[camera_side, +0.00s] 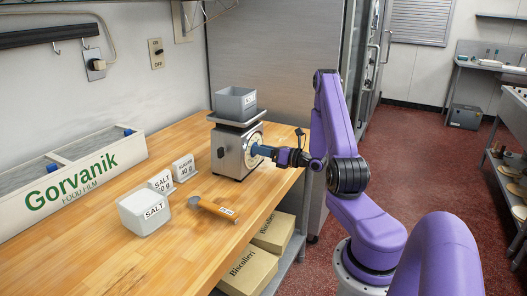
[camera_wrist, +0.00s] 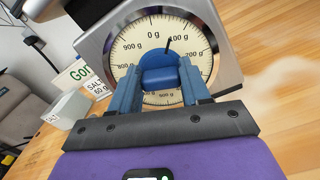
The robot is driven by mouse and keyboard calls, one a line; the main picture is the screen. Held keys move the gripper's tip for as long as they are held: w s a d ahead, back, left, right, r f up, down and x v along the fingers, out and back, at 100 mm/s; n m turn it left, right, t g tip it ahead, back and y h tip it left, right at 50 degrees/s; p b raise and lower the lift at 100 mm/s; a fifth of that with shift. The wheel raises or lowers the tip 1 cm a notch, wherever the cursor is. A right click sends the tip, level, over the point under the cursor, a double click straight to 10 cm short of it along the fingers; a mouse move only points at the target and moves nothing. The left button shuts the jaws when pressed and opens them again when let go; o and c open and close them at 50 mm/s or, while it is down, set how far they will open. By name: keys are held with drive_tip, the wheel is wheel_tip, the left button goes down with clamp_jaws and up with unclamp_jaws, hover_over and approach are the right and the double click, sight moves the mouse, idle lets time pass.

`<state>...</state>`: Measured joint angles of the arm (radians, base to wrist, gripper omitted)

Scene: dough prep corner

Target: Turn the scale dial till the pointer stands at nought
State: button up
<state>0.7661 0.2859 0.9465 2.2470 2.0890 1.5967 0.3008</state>
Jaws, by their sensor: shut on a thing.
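The silver scale (camera_side: 232,155) stands on the wooden counter, its dial facing my gripper. In the wrist view the cream dial face (camera_wrist: 124,62) has "0 g" at the top. The black pointer (camera_wrist: 168,46) stands right of "0 g", just left of the "100 g" label. My gripper (camera_wrist: 158,80) is shut on the blue dial knob (camera_wrist: 158,78) at the middle of the face, one blue finger on each side. The fingers and knob hide part of the lower face.
A white salt tub (camera_side: 144,216), a salt card (camera_side: 161,182), a sugar card (camera_side: 184,168) and a wooden-handled tool (camera_side: 212,208) lie left of the scale. A Gorvanik food film box (camera_side: 70,180) stands along the wall. Counter front is clear. Cartons (camera_side: 250,270) sit below.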

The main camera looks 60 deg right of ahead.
drive_tip(key=shift+d+f+m, duration=0.1)
drive_tip(key=shift+d+m, duration=0.05)
drive_tip(key=shift+m, duration=2.05)
drive_tip(key=o, duration=1.1)
drive_tip(key=shift+c, duration=0.2)
drive_tip(key=shift+s, duration=0.1)
drive_tip(key=s, duration=1.7)
drive_tip(key=shift+s, duration=0.2)
